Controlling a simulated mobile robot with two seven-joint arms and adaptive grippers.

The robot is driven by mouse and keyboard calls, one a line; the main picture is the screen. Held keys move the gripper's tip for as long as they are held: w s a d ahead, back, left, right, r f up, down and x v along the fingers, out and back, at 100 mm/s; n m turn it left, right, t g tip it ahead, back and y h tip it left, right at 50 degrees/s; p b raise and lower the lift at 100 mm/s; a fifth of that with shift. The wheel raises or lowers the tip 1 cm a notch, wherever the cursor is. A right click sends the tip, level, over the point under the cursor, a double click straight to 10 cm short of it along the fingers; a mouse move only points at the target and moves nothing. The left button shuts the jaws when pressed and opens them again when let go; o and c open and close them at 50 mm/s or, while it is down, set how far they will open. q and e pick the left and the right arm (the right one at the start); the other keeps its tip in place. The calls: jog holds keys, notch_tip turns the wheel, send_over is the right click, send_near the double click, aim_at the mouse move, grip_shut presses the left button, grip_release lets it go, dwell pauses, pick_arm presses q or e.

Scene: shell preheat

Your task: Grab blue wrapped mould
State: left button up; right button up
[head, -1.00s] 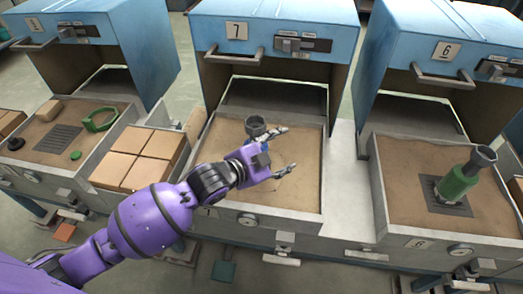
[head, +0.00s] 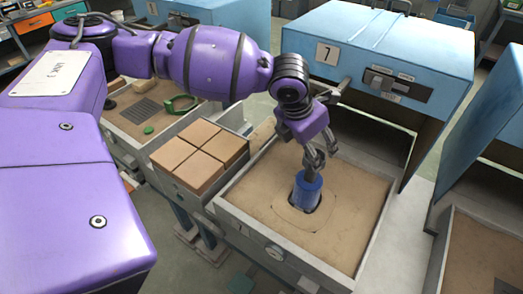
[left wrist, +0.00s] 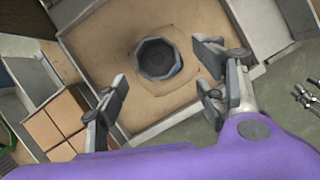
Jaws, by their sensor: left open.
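The blue wrapped mould (head: 307,190) stands upright in the sand of the station 7 tray (head: 362,252). In the left wrist view its dark grey open top (left wrist: 157,60) faces the camera, with a bit of blue at its side. My left gripper (head: 318,160) is above the mould and points down at it. In the left wrist view its two fingers (left wrist: 160,88) are wide apart with nothing between them, and the mould lies beyond the fingertips. In the head view the fingers partly cover the mould's top. My right gripper is not in the head view.
Tan blocks (head: 200,157) sit left of the tray. The blue hood of station 7 (head: 385,45) stands behind it. A small grey pronged thing (left wrist: 306,97) at the left wrist view's right edge is unclear.

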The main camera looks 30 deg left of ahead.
pick_arm(q)
jog(key=x, duration=0.8)
jog(key=shift+w+a+f, duration=0.1)
jog(key=shift+a, duration=0.25)
grip_shut()
jog(key=shift+w+r, duration=0.15)
jog(key=shift+r, duration=0.1)
